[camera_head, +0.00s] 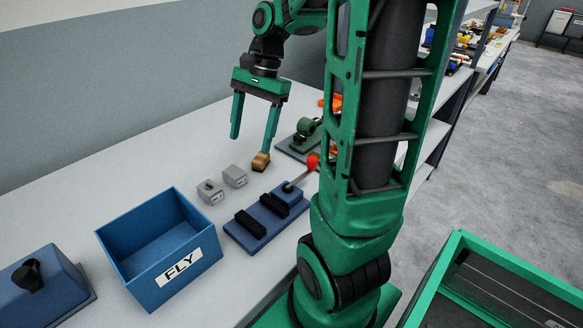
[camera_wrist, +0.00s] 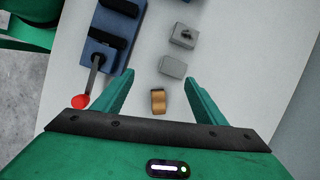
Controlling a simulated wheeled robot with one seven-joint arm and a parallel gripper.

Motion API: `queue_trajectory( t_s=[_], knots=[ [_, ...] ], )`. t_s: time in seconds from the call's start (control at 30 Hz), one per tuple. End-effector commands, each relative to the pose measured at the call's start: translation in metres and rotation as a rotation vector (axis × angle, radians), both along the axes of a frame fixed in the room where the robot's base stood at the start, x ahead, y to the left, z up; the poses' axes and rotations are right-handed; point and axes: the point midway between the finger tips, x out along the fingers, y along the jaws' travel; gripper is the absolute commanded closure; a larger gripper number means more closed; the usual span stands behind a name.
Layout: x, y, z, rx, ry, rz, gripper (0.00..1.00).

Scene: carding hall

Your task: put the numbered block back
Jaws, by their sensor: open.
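Two small grey blocks stand on the pale bench: a plain-topped one (camera_head: 235,176) with a dark mark on its front, and one with a small knob on top (camera_head: 210,191). Their marks are too small to read. Both also show in the wrist view, the plain one (camera_wrist: 172,67) nearer my gripper and the knobbed one (camera_wrist: 184,36) beyond. A tan-brown block (camera_head: 261,161) stands by my right fingertip; in the wrist view it (camera_wrist: 158,101) shows between the fingers. My gripper (camera_head: 251,144) is open above the bench, holding nothing.
A blue open box labelled FLY (camera_head: 150,275) stands at the front, left of a blue fixture (camera_head: 266,216) with black bars and a red-knobbed lever. A blue block with a black knob (camera_head: 42,285) is at far left. A green device (camera_head: 305,135) stands behind the fixture.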

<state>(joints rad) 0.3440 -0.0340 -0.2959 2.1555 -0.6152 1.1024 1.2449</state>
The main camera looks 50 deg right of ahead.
Motion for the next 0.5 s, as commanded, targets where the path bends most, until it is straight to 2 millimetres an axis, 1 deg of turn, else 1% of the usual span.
queue_trajectory(
  t_s=[0.03,0.17,0.2,0.4,0.5],
  knots=[
    [-0.013,0.005,0.001,-0.024,-0.025,0.057,0.35],
    [-0.05,0.009,-0.004,-0.093,-0.074,0.223,0.35],
    [-0.061,0.009,-0.006,-0.115,-0.086,0.275,0.35],
    [-0.124,0.007,-0.021,-0.216,-0.112,0.539,0.35],
    [-0.15,0.004,-0.029,-0.255,-0.111,0.647,0.35]
  ],
)
